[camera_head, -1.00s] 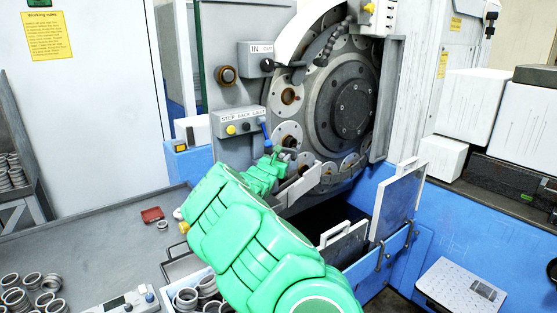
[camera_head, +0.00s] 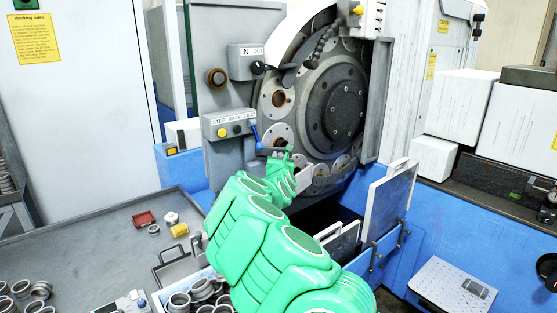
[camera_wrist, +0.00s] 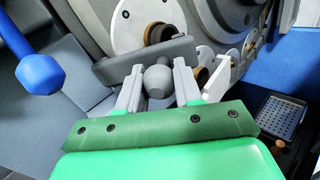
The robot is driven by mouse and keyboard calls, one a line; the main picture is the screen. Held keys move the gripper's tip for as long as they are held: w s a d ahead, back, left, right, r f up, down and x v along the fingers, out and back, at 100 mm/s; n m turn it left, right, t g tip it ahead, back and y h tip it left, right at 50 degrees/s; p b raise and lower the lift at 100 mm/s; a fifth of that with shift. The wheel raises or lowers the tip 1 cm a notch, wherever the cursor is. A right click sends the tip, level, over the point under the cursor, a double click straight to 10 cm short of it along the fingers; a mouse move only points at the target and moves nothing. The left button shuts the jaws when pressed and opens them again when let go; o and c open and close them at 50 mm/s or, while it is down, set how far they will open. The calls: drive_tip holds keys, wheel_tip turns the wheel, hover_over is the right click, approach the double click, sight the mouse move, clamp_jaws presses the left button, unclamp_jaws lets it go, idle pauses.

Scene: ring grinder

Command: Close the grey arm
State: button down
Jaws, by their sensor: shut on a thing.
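The grey arm, a dark grey bar (camera_wrist: 140,62) with a round grey knob (camera_wrist: 157,82), lies across the middle of the wrist view. My gripper (camera_wrist: 158,92) is shut on the knob, with one pale finger on each side of it. In the head view my green gripper (camera_head: 287,158) is at the lower left of the round grinder disc (camera_head: 335,108), right of the blue-handled lever (camera_head: 256,137). The grey arm is mostly hidden there by my gripper and arm.
The blue lever knob (camera_wrist: 40,74) stands close on the left in the wrist view. A button panel (camera_head: 230,123) is left of my gripper. A pale plate (camera_head: 390,200) stands upright at right. Metal rings (camera_head: 200,292) lie in a tray below.

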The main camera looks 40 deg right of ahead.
drive_tip(key=shift+w+d+n+y, duration=0.15)
drive_tip(key=shift+d+n+y, duration=0.05)
drive_tip(key=shift+n+y, duration=0.1)
drive_tip(key=shift+t, duration=0.3)
drive_tip(key=c, duration=0.8)
unclamp_jaws()
drive_tip(key=shift+v, duration=3.9)
drive_tip(key=shift+c, duration=0.2)
